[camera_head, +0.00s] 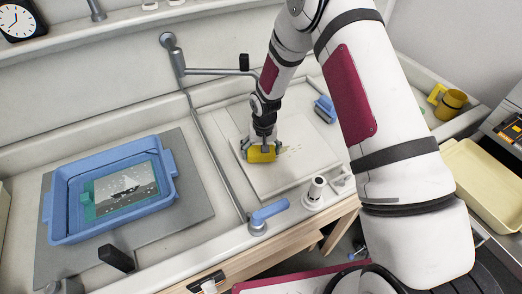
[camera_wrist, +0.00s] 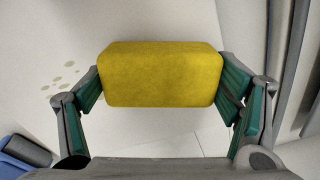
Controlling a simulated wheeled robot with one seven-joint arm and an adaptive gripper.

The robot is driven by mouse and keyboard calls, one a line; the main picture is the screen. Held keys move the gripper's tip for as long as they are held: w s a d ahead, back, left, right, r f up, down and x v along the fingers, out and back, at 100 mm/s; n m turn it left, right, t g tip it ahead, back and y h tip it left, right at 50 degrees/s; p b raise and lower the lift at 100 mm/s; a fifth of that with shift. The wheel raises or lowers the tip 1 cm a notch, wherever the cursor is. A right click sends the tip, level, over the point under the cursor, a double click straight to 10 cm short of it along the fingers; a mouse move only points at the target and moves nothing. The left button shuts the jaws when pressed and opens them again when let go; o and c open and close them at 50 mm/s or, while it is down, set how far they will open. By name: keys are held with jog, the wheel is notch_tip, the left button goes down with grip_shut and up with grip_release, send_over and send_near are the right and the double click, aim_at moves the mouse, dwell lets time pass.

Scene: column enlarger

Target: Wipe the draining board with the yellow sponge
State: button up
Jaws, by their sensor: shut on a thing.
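The yellow sponge (camera_head: 262,154) is in my gripper (camera_head: 261,150) over the near left part of the white draining board (camera_head: 285,182). In the wrist view the sponge (camera_wrist: 160,75) sits between the two green-padded fingers of my gripper (camera_wrist: 160,80), which are shut on its ends. Whether the sponge touches the board I cannot tell. A few yellowish spots (camera_wrist: 66,74) show on the board left of the sponge in the wrist view. They also show just right of the sponge in the head view (camera_head: 290,149).
A blue tray (camera_head: 60,227) holding a picture stands on a grey board at left. A tap (camera_head: 215,71) and a blue lever (camera_head: 270,211) are near the draining board. A yellow mug (camera_head: 451,104) stands at right.

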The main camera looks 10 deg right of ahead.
aim_at(274, 148)
jog(key=shift+w+f, duration=0.1)
jog(key=shift+f, duration=0.55)
dwell(0.8)
jog(key=shift+w+d+b, duration=0.2)
jog(key=shift+w+d, duration=0.05)
jog(key=shift+d, duration=0.5)
jog(key=shift+w+d+b, duration=0.2)
jog(key=shift+d+b, duration=0.05)
jog(key=shift+d, duration=0.55)
jog(key=shift+w+d+b, duration=0.2)
jog(key=shift+w+d, duration=0.05)
jog(key=shift+d, duration=0.5)
jog(key=shift+d, duration=0.1)
jog(key=shift+w+d+b, duration=0.2)
jog(key=shift+w+d, duration=0.05)
jog(key=shift+d, duration=0.5)
jog(key=shift+w+d+b, duration=0.15)
jog(key=shift+w+d, duration=0.1)
jog(key=shift+d, duration=0.5)
jog(key=shift+w+d+b, duration=0.2)
jog(key=shift+w+d, duration=0.05)
jog(key=shift+d, duration=0.5)
jog(key=shift+w+d+b, duration=0.25)
jog(key=shift+d, duration=0.55)
jog(key=shift+w+d+b, duration=0.2)
jog(key=shift+w+d, duration=0.05)
jog(key=shift+d, duration=0.55)
jog(key=shift+w+d+b, duration=0.25)
jog(key=shift+d, duration=0.55)
